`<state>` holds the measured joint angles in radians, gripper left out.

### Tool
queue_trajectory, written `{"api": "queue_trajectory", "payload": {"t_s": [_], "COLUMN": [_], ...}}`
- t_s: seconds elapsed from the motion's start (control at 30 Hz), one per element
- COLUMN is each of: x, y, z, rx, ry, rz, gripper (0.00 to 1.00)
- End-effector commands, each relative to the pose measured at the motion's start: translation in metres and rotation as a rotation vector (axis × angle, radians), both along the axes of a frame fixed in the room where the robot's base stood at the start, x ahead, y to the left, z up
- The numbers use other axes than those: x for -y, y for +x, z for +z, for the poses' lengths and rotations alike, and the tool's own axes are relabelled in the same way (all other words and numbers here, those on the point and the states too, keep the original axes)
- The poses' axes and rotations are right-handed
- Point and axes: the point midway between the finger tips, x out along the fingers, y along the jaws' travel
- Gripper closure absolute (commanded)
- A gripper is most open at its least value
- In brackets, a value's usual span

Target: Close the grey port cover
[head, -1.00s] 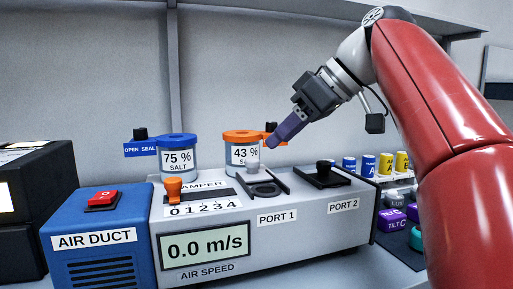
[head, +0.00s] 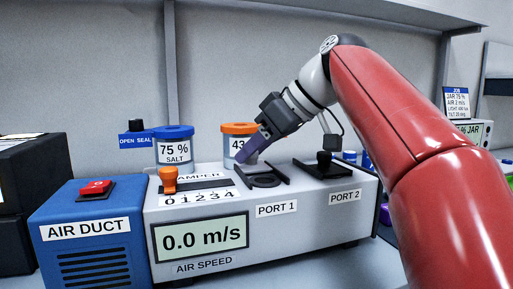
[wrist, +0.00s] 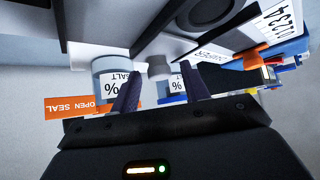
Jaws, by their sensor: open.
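The grey port cover's knob (wrist: 158,67) shows between my fingers in the wrist view; in the head view my gripper hides it. Port 1's dark rails and round ring (head: 264,181) lie on top of the grey housing (head: 300,233), the ring in front of my gripper and uncovered by any plate. My gripper (head: 241,160) is open, fingers pointing down and left at the back of port 1. In the wrist view its fingertips (wrist: 160,88) stand either side of the knob, and contact cannot be told. Port 2's black cover (head: 323,169) has an upright black knob.
A blue-lidded jar (head: 174,146) and an orange-lidded jar (head: 239,129) stand behind the housing, the orange one close to my gripper. The orange damper knob (head: 169,180) is left of port 1. The blue air duct box (head: 88,232) stands at the left.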

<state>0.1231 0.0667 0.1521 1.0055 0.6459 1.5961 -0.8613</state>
Motion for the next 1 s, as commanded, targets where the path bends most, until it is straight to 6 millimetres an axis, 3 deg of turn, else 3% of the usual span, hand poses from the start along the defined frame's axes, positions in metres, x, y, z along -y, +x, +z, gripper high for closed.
{"api": "queue_trajectory", "payload": {"t_s": [0.03,0.37,0.67,0.9,1.0], "x": [0.000,0.000,0.002,0.015,0.017], "y": [0.000,0.000,-0.007,-0.050,-0.058], "z": [0.000,0.000,-0.001,-0.001,-0.001], "rx": [0.000,0.000,0.000,0.000,-0.004], "ry": [0.000,0.000,-0.001,-0.001,-0.001], "rz": [0.000,0.000,-0.001,-0.001,0.000], "gripper": [0.58,1.00,1.00,1.00,1.00]}}
